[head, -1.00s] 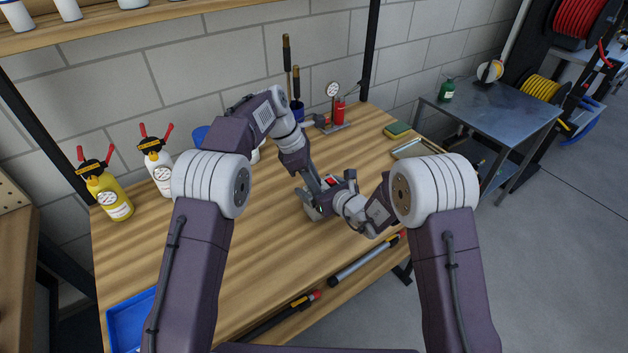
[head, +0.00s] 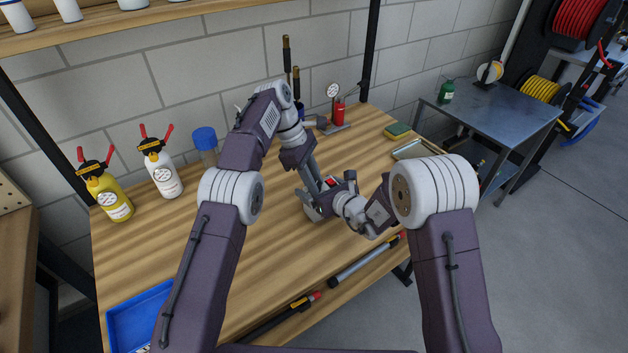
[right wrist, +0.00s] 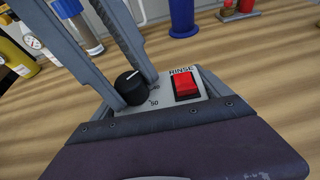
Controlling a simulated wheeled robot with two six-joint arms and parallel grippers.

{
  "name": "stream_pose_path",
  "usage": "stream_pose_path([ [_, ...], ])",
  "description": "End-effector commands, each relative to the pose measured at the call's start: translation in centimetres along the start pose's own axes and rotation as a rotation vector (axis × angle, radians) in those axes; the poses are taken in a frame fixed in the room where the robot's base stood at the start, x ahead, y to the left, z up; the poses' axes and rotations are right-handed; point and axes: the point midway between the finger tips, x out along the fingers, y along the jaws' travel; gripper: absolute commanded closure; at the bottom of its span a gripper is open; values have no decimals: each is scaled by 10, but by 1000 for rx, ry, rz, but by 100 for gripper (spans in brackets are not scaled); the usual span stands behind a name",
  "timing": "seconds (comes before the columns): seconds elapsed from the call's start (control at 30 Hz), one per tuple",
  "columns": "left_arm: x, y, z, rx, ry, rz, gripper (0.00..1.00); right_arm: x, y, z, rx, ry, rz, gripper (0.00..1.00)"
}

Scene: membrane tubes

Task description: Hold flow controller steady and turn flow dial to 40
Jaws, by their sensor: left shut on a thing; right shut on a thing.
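The flow controller (right wrist: 213,92) is a grey box with a red RINSE button (right wrist: 186,84) and a black dial (right wrist: 131,90) with a white pointer line. In the head view the controller (head: 313,213) is largely hidden by my grippers. My left gripper (head: 324,190) reaches down from above; its two fingers are shut on the dial, one on each side.
A yellow bottle (head: 115,203), a white bottle (head: 165,180) and a blue-capped container (head: 204,139) stand at the left rear. A gauge stand (head: 333,128) is behind. A blue tray (head: 135,318) and rods (head: 365,262) lie along the front edge.

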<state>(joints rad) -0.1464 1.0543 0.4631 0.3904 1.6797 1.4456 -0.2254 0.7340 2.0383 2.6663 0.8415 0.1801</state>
Motion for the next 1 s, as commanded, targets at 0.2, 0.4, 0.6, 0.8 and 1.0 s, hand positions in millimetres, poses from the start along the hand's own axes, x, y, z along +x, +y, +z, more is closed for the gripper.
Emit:
stream_pose_path([
  [0.2,-1,0,-1,-1,2,3,66,0,0,-1,-1,3,-1,70],
  [0.4,0,0,0,-2,1,1,66,0,0,-1,0,2,-1,70],
  [0.6,-1,0,0,-34,0,13,66,0,0,0,0,2,-1,70],
  [0.8,-1,-2,1,-176,0,71,66,0,0,0,0,1,-1,70],
  [1.0,-1,-4,2,-430,1,178,66,0,0,0,0,1,-1,70],
])
